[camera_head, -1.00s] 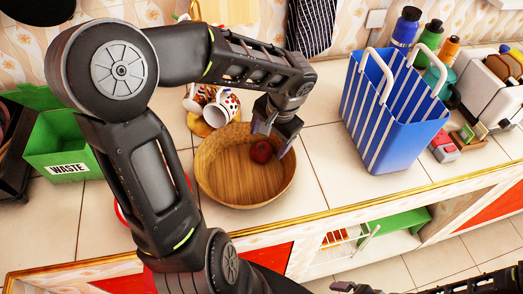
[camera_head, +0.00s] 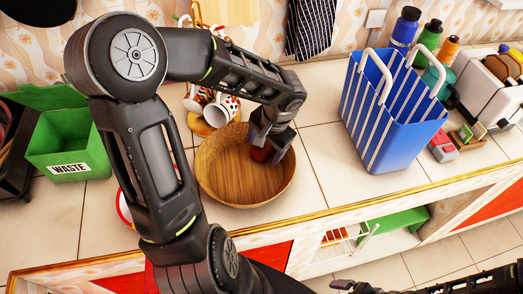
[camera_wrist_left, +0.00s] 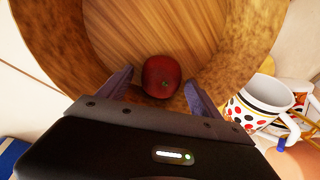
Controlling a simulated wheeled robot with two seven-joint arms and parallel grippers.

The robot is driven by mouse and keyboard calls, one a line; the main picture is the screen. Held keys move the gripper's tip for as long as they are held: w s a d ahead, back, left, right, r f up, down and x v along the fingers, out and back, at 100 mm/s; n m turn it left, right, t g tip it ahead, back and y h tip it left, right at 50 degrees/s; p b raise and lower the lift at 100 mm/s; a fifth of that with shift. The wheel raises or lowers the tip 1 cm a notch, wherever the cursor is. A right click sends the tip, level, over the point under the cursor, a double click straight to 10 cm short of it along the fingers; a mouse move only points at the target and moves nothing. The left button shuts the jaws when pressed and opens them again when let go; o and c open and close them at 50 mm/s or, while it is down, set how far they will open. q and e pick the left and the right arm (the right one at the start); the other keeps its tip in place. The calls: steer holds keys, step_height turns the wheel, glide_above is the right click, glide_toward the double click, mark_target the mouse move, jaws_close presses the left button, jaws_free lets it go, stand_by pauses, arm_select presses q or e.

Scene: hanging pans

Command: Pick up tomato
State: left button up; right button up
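The red tomato (camera_head: 262,153) lies inside the wooden bowl (camera_head: 240,190) on the counter, near the bowl's back right wall. In the left wrist view the tomato (camera_wrist_left: 161,76) sits between the two spread fingers of my left gripper (camera_wrist_left: 160,92), with a gap on each side. In the head view my left gripper (camera_head: 269,148) reaches down into the bowl and partly hides the tomato. My right arm shows only in part at the bottom right edge, and its fingers cannot be made out clearly.
Spotted mugs (camera_head: 221,109) stand just behind the bowl; one also shows in the left wrist view (camera_wrist_left: 262,100). A blue striped basket (camera_head: 390,125) stands to the right. A green waste bin (camera_head: 70,150) is at the left. Counter between bowl and basket is clear.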

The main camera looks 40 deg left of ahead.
arm_select(q)
steer(key=c, duration=1.5)
steer(key=shift+o, duration=0.2)
steer(key=shift+r, duration=0.1)
steer(key=v, duration=0.3)
steer(key=a+v, duration=0.1)
steer(key=v, duration=0.2)
steer(key=a+v, duration=0.1)
steer(key=v, duration=0.2)
steer(key=shift+w+a+r, duration=0.1)
steer(key=shift+r, duration=0.45)
